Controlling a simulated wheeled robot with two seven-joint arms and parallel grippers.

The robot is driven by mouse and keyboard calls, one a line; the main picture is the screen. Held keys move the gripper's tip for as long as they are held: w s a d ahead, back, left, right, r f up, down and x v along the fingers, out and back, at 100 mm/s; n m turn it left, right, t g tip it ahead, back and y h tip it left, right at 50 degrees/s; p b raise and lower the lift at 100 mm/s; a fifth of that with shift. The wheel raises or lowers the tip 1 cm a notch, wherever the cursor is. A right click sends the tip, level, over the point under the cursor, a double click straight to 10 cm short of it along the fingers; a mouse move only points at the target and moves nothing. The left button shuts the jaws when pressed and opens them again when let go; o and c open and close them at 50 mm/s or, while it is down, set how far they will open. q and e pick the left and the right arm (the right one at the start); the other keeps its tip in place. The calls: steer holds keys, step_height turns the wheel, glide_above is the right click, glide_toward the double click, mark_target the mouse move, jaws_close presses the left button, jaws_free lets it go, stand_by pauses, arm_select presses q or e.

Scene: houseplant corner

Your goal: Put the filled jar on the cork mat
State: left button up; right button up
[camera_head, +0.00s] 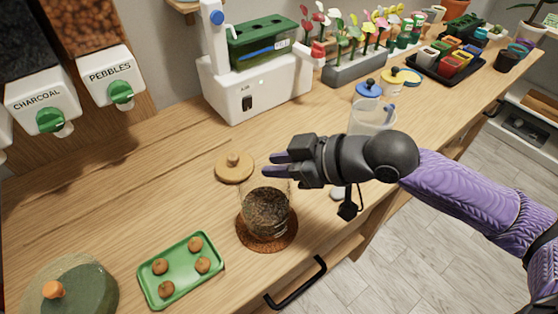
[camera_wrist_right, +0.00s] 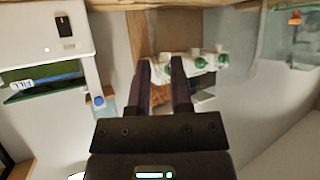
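The filled jar (camera_head: 266,212) is clear glass with dark brown, grainy material inside. It stands upright on the round brown cork mat (camera_head: 264,244) near the front edge of the counter. My right gripper (camera_head: 270,164) is at the jar's upper end in the head view, its fingers pointing left and covering part of the rim. In the wrist view the two fingers (camera_wrist_right: 161,85) are apart, with nothing held between them. The jar does not show in the wrist view. My left gripper is not in view.
A round wooden lid (camera_head: 235,172) lies behind the jar. A green tray (camera_head: 181,272) with several brown balls is to its left, and a glass vessel (camera_head: 72,292) at the lower left. A clear beaker (camera_head: 362,121) stands behind my right arm. Dispensers (camera_head: 42,98) hang at the back left.

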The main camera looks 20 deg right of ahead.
steer(key=shift+o, duration=1)
steer(key=shift+r, duration=0.1)
arm_select(q)
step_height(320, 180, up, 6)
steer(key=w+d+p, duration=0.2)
steer(key=p, duration=0.4)
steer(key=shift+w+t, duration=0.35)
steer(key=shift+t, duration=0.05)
arm_select(e)
steer(key=v, duration=1.2)
